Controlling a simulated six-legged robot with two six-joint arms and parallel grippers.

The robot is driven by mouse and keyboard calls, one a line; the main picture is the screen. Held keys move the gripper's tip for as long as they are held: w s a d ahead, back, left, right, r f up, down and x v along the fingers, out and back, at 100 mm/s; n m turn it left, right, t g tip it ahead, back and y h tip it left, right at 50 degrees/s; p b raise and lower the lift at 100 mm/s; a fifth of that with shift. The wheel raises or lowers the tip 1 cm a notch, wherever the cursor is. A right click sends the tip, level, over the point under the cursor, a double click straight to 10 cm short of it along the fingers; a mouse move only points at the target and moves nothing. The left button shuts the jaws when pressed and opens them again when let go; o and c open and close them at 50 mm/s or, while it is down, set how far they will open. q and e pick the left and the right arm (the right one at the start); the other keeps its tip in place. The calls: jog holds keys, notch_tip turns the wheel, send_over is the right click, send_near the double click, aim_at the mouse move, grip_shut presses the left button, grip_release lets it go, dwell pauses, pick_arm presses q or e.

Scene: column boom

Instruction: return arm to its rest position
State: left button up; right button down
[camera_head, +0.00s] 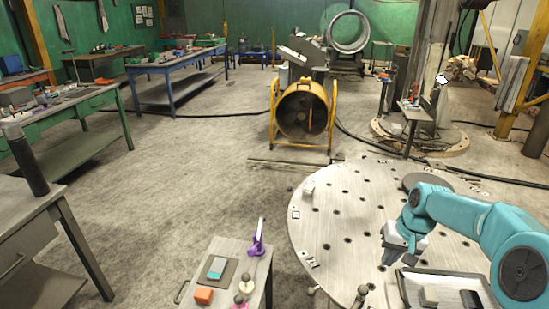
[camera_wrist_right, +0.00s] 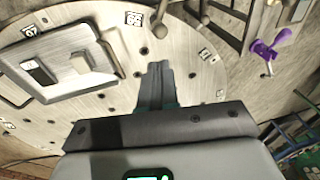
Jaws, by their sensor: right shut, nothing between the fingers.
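My right arm is teal and comes in from the right edge of the head view. Its grey gripper (camera_head: 393,256) hangs over the round perforated metal table, just up from a shallow tray (camera_head: 405,291). In the right wrist view the two fingers (camera_wrist_right: 157,70) are together with nothing between them, above the bare table top (camera_wrist_right: 120,45). The tray also shows in the wrist view (camera_wrist_right: 95,83), to the left of the fingers. My left gripper is not in view.
Light and dark small blocks (camera_head: 437,295) lie in the tray. A yellow drum fan (camera_head: 303,112) stands beyond the table. Open floor (camera_head: 200,170) lies to the left.

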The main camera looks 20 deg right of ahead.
jog(key=s+a+f+n+y, duration=0.2)
jog(key=a+f, duration=1.5)
jog(key=f, duration=0.1)
jog(key=shift+n+g+y, duration=0.3)
jog(key=shift+n+g, duration=0.2)
jog(key=shift+g, duration=0.1)
jog(key=s+a+f, duration=0.2)
jog(key=a, duration=0.1)
jog(key=s+a+f, duration=0.2)
jog(key=a, duration=0.1)
jog(key=s+a+f, duration=0.2)
jog(key=s+a, duration=0.1)
jog(key=shift+s, duration=0.1)
jog(key=s+a+f, duration=0.2)
jog(key=s+a, duration=0.3)
jog(key=s, duration=0.4)
jog(key=shift+s+a+f+n+g, duration=0.3)
jog(key=shift+a+n, duration=0.05)
jog(key=shift+n, duration=0.05)
jog(key=shift+d, duration=0.15)
